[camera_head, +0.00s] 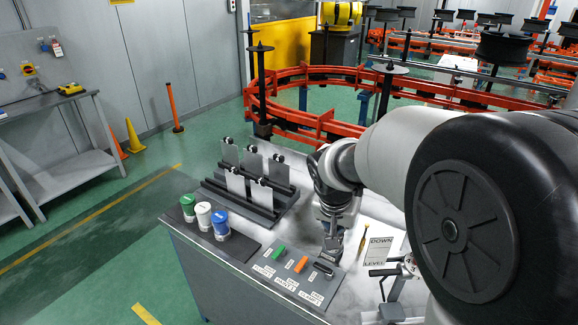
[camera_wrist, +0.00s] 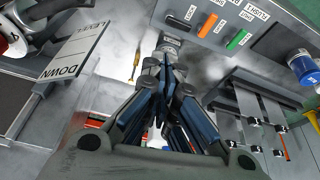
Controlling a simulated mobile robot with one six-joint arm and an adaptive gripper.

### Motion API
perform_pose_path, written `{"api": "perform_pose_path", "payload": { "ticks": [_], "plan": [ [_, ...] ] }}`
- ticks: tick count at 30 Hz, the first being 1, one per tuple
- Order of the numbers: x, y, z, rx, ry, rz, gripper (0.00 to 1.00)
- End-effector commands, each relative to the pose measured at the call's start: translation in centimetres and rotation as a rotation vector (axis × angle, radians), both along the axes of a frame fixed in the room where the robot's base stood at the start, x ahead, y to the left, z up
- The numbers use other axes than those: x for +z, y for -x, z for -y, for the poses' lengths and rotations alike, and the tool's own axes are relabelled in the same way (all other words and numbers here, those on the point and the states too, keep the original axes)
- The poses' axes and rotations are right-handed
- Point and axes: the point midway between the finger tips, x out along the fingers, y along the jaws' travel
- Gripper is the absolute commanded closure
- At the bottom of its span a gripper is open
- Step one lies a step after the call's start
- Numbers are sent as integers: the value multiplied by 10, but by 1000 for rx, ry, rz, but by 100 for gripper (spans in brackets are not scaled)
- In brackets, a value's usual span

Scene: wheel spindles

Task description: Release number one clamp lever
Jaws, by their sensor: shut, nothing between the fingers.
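A toggle clamp with a black lever (camera_head: 384,272) stands at the table's front right in the head view, partly hidden by my arm. Three small handles sit on the grey labelled plate: green (camera_head: 279,251), orange (camera_head: 299,264) and black (camera_head: 323,269). My gripper (camera_head: 332,250) points down beside the plate, near the black handle. Its blue-grey fingers (camera_wrist: 163,95) are shut and empty in the wrist view.
Green (camera_head: 188,203), white (camera_head: 204,214) and blue (camera_head: 221,222) capped containers stand at the left edge. A dark rack (camera_head: 257,208) with upright plates stands behind them. Orange rails (camera_head: 300,129) lie beyond.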

Motion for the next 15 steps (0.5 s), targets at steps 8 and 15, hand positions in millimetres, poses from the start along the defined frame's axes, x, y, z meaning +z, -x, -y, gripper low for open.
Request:
{"api": "perform_pose_path", "payload": {
  "ticks": [8,15],
  "plan": [
    [-78,-59,-16,-103,-6,-7,100],
    [-107,-76,-21,-142,-12,-2,100]
  ]
}}
